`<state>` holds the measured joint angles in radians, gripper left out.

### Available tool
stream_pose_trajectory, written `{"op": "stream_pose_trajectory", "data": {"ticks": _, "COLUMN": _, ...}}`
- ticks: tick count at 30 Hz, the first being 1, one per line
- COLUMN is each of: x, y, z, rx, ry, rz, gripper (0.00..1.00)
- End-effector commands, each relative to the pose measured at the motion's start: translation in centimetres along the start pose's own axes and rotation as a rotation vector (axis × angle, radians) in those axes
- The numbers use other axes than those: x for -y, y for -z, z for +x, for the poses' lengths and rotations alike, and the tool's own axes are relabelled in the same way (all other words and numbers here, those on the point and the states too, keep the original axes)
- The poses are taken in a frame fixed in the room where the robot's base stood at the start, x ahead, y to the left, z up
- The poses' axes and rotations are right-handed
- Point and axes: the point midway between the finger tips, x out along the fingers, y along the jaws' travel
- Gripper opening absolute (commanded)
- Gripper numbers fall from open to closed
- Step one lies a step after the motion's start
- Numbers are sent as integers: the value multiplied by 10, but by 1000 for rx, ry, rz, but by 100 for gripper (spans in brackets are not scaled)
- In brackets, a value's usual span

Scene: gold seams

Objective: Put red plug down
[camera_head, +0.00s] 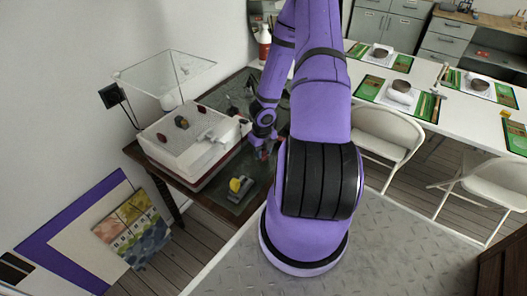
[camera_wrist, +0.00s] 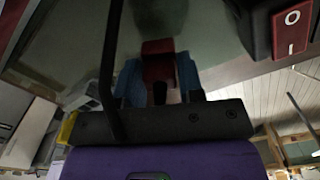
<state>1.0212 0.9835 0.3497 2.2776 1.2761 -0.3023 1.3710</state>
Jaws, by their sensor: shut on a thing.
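The red plug (camera_wrist: 158,62) is a dark red block in the wrist view, held between the two blue fingertips of my gripper (camera_wrist: 160,78). The gripper is shut on it. In the head view my gripper (camera_head: 263,148) is over the dark glass-topped table (camera_head: 229,205), just right of the white box (camera_head: 188,150). The plug is mostly hidden there by my arm. I cannot tell whether the plug touches the table.
The white box has a raised clear lid (camera_head: 165,75) and small dark parts on top. A yellow and grey item (camera_head: 240,186) lies near the table's front. A red switch (camera_wrist: 291,30) shows at the wrist view's upper right. A white bottle (camera_head: 264,45) stands behind.

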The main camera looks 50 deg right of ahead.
Motion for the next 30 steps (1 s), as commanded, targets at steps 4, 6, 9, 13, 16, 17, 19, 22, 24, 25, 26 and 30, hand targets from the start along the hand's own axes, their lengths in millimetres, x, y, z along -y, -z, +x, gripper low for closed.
{"op": "stream_pose_trajectory", "data": {"ticks": 4, "x": 0, "y": 0, "z": 1, "rx": 0, "ry": 0, "rz": 0, "gripper": 0}}
{"op": "stream_pose_trajectory", "data": {"ticks": 6, "x": 0, "y": 0, "z": 3, "rx": 0, "ry": 0, "rz": 0, "gripper": 0}}
{"op": "stream_pose_trajectory", "data": {"ticks": 9, "x": 0, "y": 0, "z": 6, "rx": 0, "ry": 0, "rz": 0, "gripper": 0}}
{"op": "stream_pose_trajectory", "data": {"ticks": 13, "x": 0, "y": 0, "z": 9, "rx": -1, "ry": 0, "rz": 0, "gripper": 0}}
{"op": "stream_pose_trajectory", "data": {"ticks": 16, "x": 0, "y": 0, "z": 11, "rx": 0, "ry": 0, "rz": 0, "gripper": 0}}
{"op": "stream_pose_trajectory", "data": {"ticks": 17, "x": 0, "y": 0, "z": 12, "rx": 0, "ry": 0, "rz": 0, "gripper": 0}}
{"op": "stream_pose_trajectory", "data": {"ticks": 19, "x": 0, "y": 0, "z": 12, "rx": 0, "ry": 0, "rz": 0, "gripper": 0}}
{"op": "stream_pose_trajectory", "data": {"ticks": 22, "x": 0, "y": 0, "z": 12, "rx": 0, "ry": 0, "rz": 0, "gripper": 51}}
{"op": "stream_pose_trajectory", "data": {"ticks": 24, "x": 0, "y": 0, "z": 12, "rx": 0, "ry": 0, "rz": 0, "gripper": 60}}
{"op": "stream_pose_trajectory", "data": {"ticks": 25, "x": 0, "y": 0, "z": 12, "rx": 0, "ry": 0, "rz": 0, "gripper": 60}}
{"op": "stream_pose_trajectory", "data": {"ticks": 26, "x": 0, "y": 0, "z": 12, "rx": 0, "ry": 0, "rz": 0, "gripper": 60}}
{"op": "stream_pose_trajectory", "data": {"ticks": 30, "x": 0, "y": 0, "z": 12, "rx": 0, "ry": 0, "rz": 0, "gripper": 60}}
